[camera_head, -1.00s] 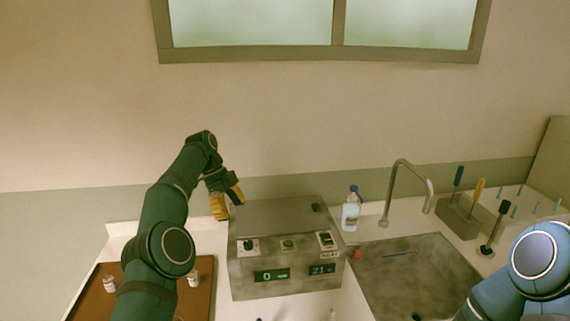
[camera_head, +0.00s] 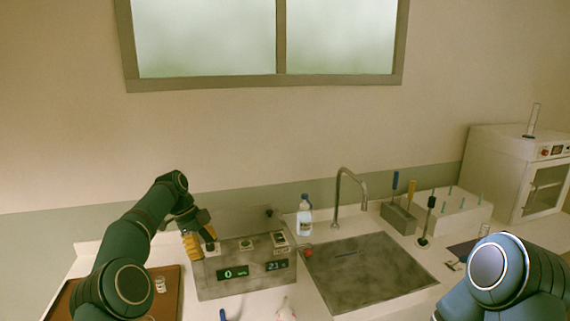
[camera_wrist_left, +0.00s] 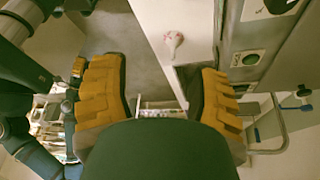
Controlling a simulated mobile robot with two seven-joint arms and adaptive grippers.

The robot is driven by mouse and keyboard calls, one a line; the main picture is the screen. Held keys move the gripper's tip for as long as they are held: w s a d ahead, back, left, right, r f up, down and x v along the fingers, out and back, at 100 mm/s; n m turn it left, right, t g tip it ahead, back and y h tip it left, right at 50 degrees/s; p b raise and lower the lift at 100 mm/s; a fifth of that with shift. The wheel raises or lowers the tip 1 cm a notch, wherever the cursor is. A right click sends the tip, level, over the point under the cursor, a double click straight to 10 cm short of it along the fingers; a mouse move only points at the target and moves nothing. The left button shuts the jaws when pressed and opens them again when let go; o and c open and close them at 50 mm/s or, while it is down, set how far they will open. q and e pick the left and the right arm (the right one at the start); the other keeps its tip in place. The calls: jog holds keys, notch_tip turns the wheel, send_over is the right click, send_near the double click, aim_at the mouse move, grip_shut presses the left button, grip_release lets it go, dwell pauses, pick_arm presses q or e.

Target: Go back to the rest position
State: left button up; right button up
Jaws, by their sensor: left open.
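My left gripper (camera_head: 197,236) is open and empty in the head view, at the left side of the grey machine (camera_head: 240,288). It hides part of the machine's left edge. In the left wrist view its two yellow fingers (camera_wrist_left: 160,108) stand wide apart with nothing between them. My right arm comes in at the lower right of the head view, but its gripper is out of that frame. In the left wrist view a dark arm with a small yellow part shows at the left; its jaws cannot be made out.
A brown tray (camera_head: 170,305) lies left of the machine. A blue-capped bottle (camera_head: 304,218), faucet (camera_head: 338,200), sink (camera_head: 365,275), tool block (camera_head: 398,219) and white oven (camera_head: 505,160) stand to the right. A small white object (camera_head: 286,312) is at the counter's front.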

pick_arm(q)
jog(key=s+d+f+n, duration=0.2)
jog(key=d+f+n, duration=0.1)
jog(key=f, duration=0.4)
jog(key=s+d+f+n+t, duration=0.1)
jog(key=s+d+f+n, duration=0.1)
jog(key=d+f+n, duration=0.3)
jog(key=s+d+f+n, duration=0.1)
jog(key=s+d+f, duration=0.15)
jog(key=f, duration=0.55)
jog(key=s+f+n+t, duration=0.15)
jog(key=s+n, duration=0.25)
jog(key=s, duration=0.5)
jog(key=s+d+f+n, duration=0.1)
jog(key=s+f+n, duration=0.3)
jog(key=s, duration=0.6)
jog(key=s+f+n+t, duration=0.1)
jog(key=s+n, duration=0.4)
jog(key=s, duration=0.4)
notch_tip(320, 180, down, 11)
jog(key=b, duration=1)
jog(key=shift+s+d, duration=0.25)
jog(key=shift+d, duration=0.1)
pick_arm(e)
notch_tip(320, 180, down, 11)
jog(key=shift+w+a, duration=0.15)
jog(key=shift+a, duration=0.2)
pick_arm(q)
jog(key=shift+g, duration=0.25)
